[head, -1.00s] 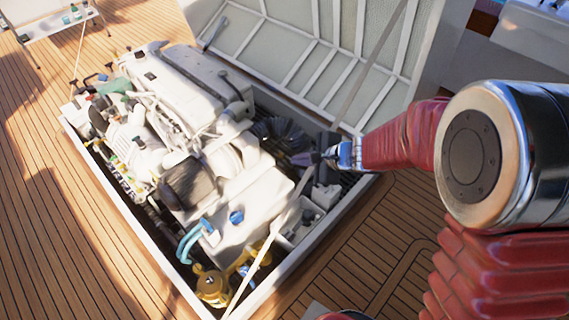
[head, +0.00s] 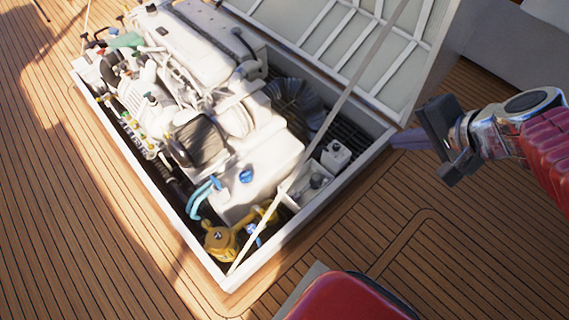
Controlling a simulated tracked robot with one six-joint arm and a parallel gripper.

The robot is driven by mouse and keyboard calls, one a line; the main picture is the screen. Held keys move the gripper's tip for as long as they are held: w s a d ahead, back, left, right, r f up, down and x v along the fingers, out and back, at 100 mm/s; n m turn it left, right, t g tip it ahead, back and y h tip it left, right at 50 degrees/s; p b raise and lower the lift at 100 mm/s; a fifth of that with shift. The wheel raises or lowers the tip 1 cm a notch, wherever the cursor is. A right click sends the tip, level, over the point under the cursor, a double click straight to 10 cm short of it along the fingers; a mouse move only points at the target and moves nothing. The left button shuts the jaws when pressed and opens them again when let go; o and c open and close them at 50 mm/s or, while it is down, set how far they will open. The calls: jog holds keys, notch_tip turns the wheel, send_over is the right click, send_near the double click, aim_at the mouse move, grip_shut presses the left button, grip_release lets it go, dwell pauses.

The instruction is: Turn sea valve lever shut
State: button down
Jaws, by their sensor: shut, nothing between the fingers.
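The sea valve appears to be the brass fitting (head: 220,242) low in the near corner of the open engine hatch. My gripper (head: 398,139) is at the right, by the hatch's right corner, well away from the brass fitting and the lever. Its purple-grey fingers are shut and empty, pointing left.
A white engine (head: 210,55) with light-blue hoses (head: 201,193) fills the hatch. A raised white rim (head: 330,205) surrounds it. The lid (head: 340,45) stands open behind, with a pale strut (head: 345,95) crossing above the opening. The teak deck (head: 440,265) in front is clear.

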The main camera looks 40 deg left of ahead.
jog(key=s+d+r+n+t+h, duration=0.1)
jog(key=s+d+r+h, duration=0.1)
jog(key=d, duration=0.8)
jog(key=s+d+r+n+t+h, duration=0.1)
jog(key=s+d+r+h, duration=0.1)
jog(key=s+d+h, duration=0.2)
jog(key=s+d, duration=0.3)
jog(key=d, duration=0.4)
jog(key=shift+t, duration=0.4)
jog(key=shift+d, duration=0.1)
